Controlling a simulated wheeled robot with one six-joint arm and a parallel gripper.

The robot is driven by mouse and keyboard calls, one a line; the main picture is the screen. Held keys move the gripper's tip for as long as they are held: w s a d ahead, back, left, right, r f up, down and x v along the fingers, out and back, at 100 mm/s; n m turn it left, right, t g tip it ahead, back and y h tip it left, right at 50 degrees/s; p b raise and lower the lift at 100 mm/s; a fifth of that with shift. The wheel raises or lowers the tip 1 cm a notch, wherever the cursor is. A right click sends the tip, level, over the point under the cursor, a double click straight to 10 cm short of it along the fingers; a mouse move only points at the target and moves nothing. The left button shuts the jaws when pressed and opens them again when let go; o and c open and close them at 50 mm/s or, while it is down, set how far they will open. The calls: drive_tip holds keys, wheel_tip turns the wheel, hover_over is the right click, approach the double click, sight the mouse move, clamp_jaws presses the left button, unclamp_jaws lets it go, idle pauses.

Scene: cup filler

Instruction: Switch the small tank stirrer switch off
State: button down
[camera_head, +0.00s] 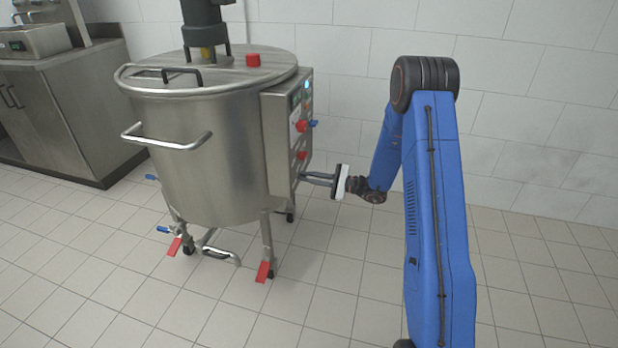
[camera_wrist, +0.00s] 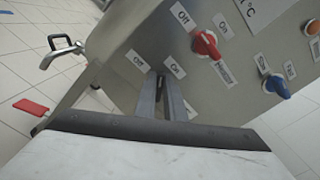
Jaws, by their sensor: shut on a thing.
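The small steel tank (camera_head: 205,150) stands on legs, with its control panel (camera_head: 284,165) on its right side. My gripper (camera_wrist: 168,92) reaches this panel between an Off label (camera_wrist: 138,60) and an On label (camera_wrist: 174,67). Its two fingers are close together and shut on a switch there. They hide the switch, so its turn and name cannot be read. In the head view my gripper (camera_head: 306,178) is at the panel's lower part. A red switch (camera_wrist: 206,44) with its own Off and On labels is just beyond the fingers.
A blue switch (camera_wrist: 277,87) is farther right on the panel. A steel cabinet (camera_head: 60,110) stands at left. The tiled floor right of the tank is clear.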

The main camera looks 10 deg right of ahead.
drive_tip(key=n, duration=0.5)
drive_tip(key=shift+s+f, duration=0.2)
drive_tip(key=shift+f, duration=0.05)
drive_tip(key=shift+a+f+n, duration=0.1)
drive_tip(key=shift+f+n, duration=0.05)
drive_tip(key=shift+n, duration=1.1)
drive_tip(key=shift+f+n, duration=0.1)
drive_tip(key=shift+n, duration=1.15)
drive_tip(key=c, duration=1.8)
unclamp_jaws()
drive_tip(key=shift+c, duration=0.2)
drive_tip(key=shift+s, duration=0.1)
drive_tip(key=v, duration=1.7)
drive_tip(key=shift+d, duration=0.25)
